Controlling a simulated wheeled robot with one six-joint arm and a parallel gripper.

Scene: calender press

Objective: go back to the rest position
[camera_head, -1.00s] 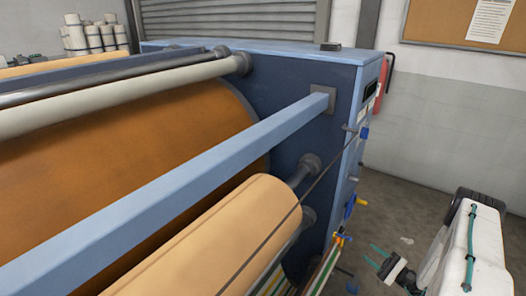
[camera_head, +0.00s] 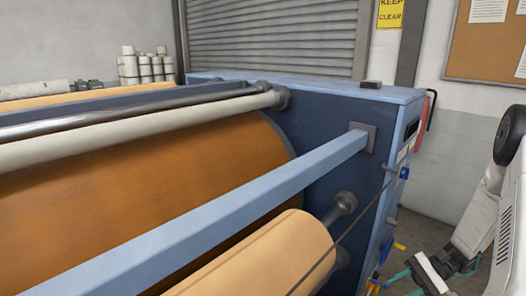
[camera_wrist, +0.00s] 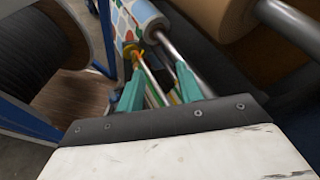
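My gripper (camera_wrist: 160,72) is open, with two teal fingers standing apart at the top of the white wrist body. Nothing shows between the fingertips in the wrist view. In the head view the arm is at the lower right, to the right of the blue press cabinet (camera_head: 330,105), with its gripper end low and partly cut off by the picture's bottom edge.
The press has a large orange-brown drum (camera_head: 150,180), a light-blue crossbar (camera_head: 230,200) and a tan roll (camera_head: 260,260). A patterned roll (camera_wrist: 142,18) and steel shafts lie beyond my fingers. A red extinguisher (camera_head: 421,118) hangs by the wall.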

